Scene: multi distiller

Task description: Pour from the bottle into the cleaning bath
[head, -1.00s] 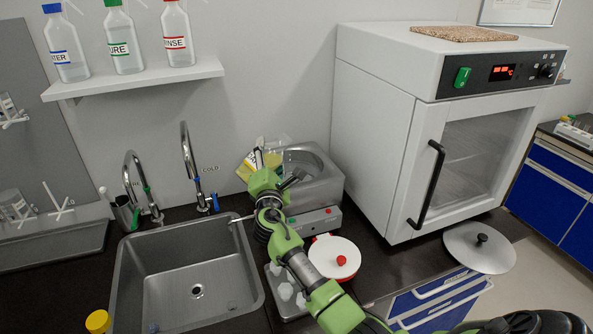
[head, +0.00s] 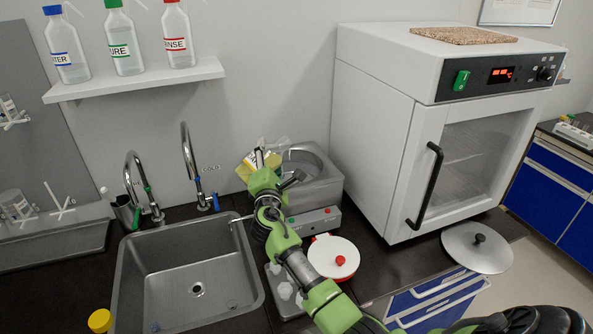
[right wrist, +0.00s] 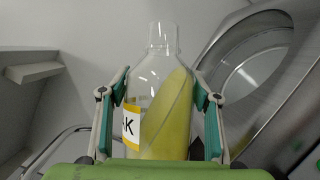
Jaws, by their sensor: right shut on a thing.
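My right gripper (head: 262,168) is shut on a clear bottle (right wrist: 155,85) with yellow liquid and a yellow-edged label; part of a "K" shows. In the right wrist view the bottle stands between the two fingers (right wrist: 160,125), its neck open. The liquid's surface slants along the bottle, so the bottle is tilted. In the head view the bottle (head: 273,158) is partly hidden by the gripper, at the left edge of the cleaning bath (head: 328,190). The bath is a grey metal box with a round opening, also right of the bottle in the right wrist view (right wrist: 215,78). No stream shows.
A sink (head: 130,285) with two taps lies left of my right arm. A white lid with a red knob (head: 325,250) lies in front of the bath. A white oven (head: 375,130) stands at right. A shelf (head: 130,82) holds three labelled bottles.

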